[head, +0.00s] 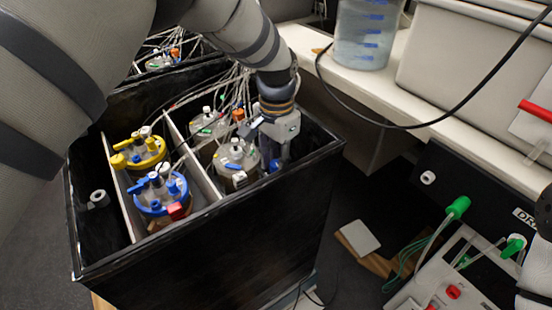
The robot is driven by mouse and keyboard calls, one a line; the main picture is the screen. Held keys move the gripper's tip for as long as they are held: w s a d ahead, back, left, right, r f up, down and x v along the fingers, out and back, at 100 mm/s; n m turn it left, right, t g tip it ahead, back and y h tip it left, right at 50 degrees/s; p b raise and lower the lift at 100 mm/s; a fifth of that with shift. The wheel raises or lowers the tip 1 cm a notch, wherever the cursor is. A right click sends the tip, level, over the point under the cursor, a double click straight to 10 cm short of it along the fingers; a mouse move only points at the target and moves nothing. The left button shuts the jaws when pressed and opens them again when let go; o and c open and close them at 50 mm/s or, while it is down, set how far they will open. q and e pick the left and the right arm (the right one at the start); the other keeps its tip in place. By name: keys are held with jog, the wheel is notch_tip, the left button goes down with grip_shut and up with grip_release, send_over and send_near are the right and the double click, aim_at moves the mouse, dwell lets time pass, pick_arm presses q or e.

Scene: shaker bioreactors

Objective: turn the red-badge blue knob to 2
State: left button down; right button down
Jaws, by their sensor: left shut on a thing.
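My left gripper (280,150) reaches down into the right part of a black box, beside a white-lidded vessel (237,157). It is shut, and a small blue knob (275,165) shows at its fingertips; the fingers hide most of it. I cannot see its scale or a red badge there. In the left part of the box, a blue-lidded vessel (161,196) carries blue knobs and a red badge (178,210). My right gripper is not in view; only part of my right arm shows at the right edge.
The black box (215,250) has high walls and a pale divider (193,160). A yellow-lidded vessel (138,153) stands behind the blue one. Thin tubes and cables run up from the vessels. A bench (400,105) with a clear container (364,35) stands to the right.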

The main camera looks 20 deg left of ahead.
aim_at(276, 163)
pick_arm(q)
jog(key=n, duration=0.4)
jog(key=shift+n, duration=2.5)
jog(key=c, duration=1.3)
grip_release()
jog(key=shift+c, duration=0.2)
notch_tip(276, 163, up, 12)
